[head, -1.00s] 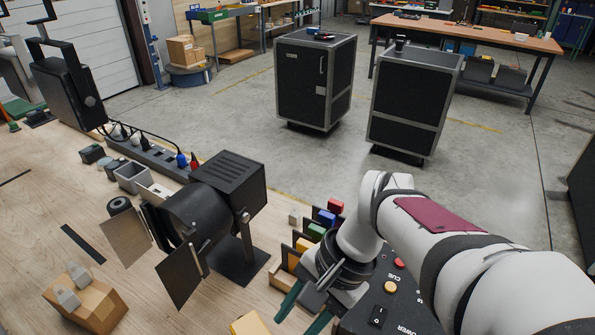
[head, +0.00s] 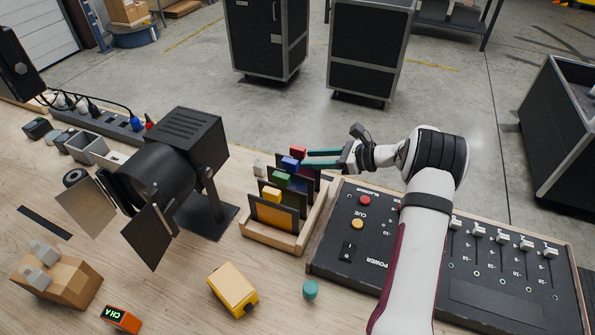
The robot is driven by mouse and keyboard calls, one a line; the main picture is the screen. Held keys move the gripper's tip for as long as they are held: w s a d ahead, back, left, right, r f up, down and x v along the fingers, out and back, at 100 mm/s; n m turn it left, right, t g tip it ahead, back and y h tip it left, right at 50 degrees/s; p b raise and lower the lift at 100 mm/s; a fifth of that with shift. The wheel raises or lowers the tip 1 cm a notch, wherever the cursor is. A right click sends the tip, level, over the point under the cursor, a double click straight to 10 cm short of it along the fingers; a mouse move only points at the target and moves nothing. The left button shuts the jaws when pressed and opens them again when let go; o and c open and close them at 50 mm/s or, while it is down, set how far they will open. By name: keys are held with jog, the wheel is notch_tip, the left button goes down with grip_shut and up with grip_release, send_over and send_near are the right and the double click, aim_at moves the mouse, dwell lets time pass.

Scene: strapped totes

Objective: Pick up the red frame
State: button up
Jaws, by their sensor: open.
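The red frame is the rearmost dark panel in a wooden rack, with a red block handle (head: 298,152) on top. Most of its panel is hidden behind the other frames. In front of it in the same rack stand frames with blue (head: 290,164), green (head: 281,179) and yellow (head: 272,196) handles. My gripper (head: 306,159) is open and empty, its two teal fingers pointing left. The fingertips are just right of the red and blue handles. I cannot tell whether they touch either one.
The wooden rack (head: 318,222) stands between a black stage lamp (head: 165,175) and a control panel (head: 480,295). A yellow box (head: 233,289), a teal knob (head: 310,289) and a red-orange display (head: 121,319) lie in front. Clear tabletop lies between the rack and yellow box.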

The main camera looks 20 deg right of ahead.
aim_at(302, 159)
jog(key=x, duration=0.5)
jog(key=shift+s, duration=0.1)
grip_shut()
